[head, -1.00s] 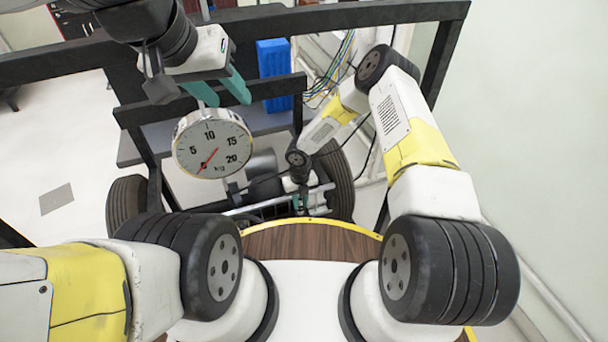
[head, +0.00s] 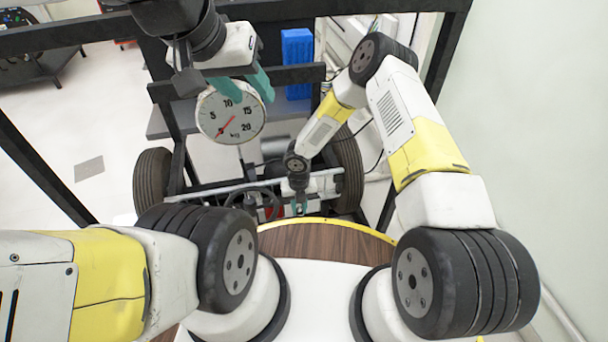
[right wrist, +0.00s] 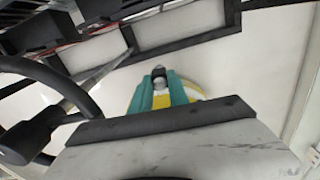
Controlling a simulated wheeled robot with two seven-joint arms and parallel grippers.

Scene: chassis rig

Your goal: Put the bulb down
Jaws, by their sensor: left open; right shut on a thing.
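The bulb (right wrist: 159,80) shows in the right wrist view as a small pale rounded piece with a dark end, between the teal fingertips of my right gripper (right wrist: 160,92). My right gripper is shut on it. In the head view the right gripper (head: 299,207) points down over the chassis, just beyond the brown wooden surface; the bulb cannot be made out there. My left gripper (head: 243,87) is open and empty, its teal fingers apart in front of the upper frame, by the dial scale.
A round dial scale (head: 231,113) hangs by the left gripper. Dark frame bars (head: 340,9) cross above the chassis, with wheels (head: 153,178) below. A blue box (head: 297,62) stands behind. A yellow-edged wooden surface (head: 325,240) lies nearest my body.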

